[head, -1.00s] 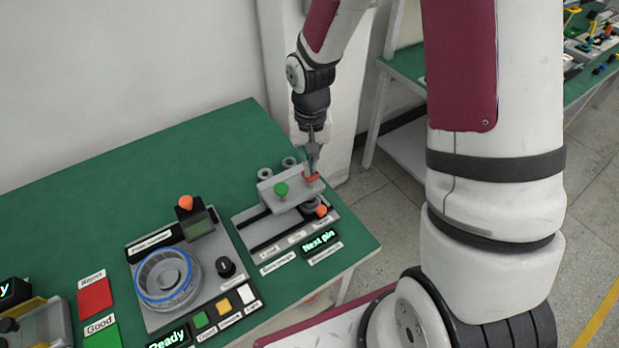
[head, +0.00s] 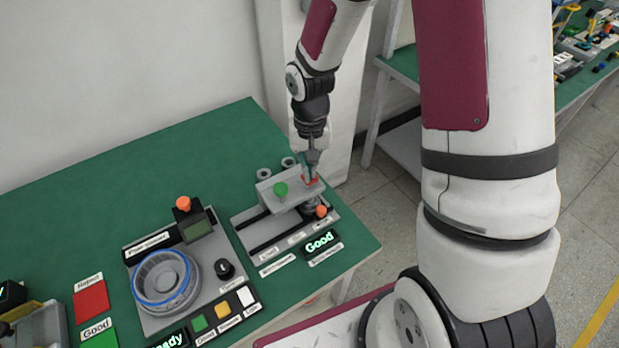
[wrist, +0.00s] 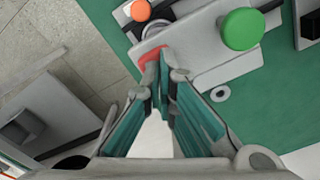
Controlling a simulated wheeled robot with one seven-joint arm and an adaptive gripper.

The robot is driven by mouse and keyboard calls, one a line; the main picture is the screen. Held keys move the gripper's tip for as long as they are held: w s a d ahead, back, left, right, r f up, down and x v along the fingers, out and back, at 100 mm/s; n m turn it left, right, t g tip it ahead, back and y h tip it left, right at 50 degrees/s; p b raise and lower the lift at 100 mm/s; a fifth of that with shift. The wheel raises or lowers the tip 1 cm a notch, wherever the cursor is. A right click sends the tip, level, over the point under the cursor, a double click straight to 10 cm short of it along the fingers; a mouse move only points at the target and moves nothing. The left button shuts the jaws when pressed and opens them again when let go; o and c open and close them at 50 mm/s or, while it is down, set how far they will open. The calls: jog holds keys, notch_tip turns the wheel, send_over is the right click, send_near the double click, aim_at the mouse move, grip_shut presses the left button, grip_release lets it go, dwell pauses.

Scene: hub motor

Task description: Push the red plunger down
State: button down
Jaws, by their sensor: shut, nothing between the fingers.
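The red plunger (head: 312,181) is at the right end of the grey gauge block on the green table. My gripper (head: 312,168) is shut and empty, pointing down with its fingertips on the plunger's top. In the wrist view the shut fingertips (wrist: 160,82) cover part of the red plunger (wrist: 150,55), and whether they press hard on it cannot be told. The green plunger (head: 280,189) stands upright to its left; it also shows in the wrist view (wrist: 242,29). The fixture's display (head: 320,242) reads "Good".
An orange knob (head: 321,211) sits just in front of the block. To the left stands a fixture with a blue-ringed round part (head: 166,278) and an orange-topped post (head: 183,204). Red (head: 91,296) and green pads lie further left. The back of the table is clear.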

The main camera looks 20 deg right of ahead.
dwell(0.5)
notch_tip(320, 180, up, 8)
jog(key=p, duration=0.3)
jog(key=shift+p, duration=0.35)
dwell(0.6)
jog(key=s+r+n+t, duration=0.1)
jog(key=s+r, duration=0.3)
jog(key=r, duration=0.5)
jog(key=s+r+n+t, duration=0.15)
jog(key=s+r, duration=0.25)
jog(key=r, duration=0.4)
jog(key=s+r+t, duration=0.1)
jog(key=s+r, duration=0.3)
jog(key=s, duration=0.2)
jog(key=s+r+n+t, duration=0.1)
jog(key=s+r+t, duration=0.1)
jog(key=s+r, duration=0.2)
jog(key=s, duration=0.3)
jog(key=shift+s, duration=0.3)
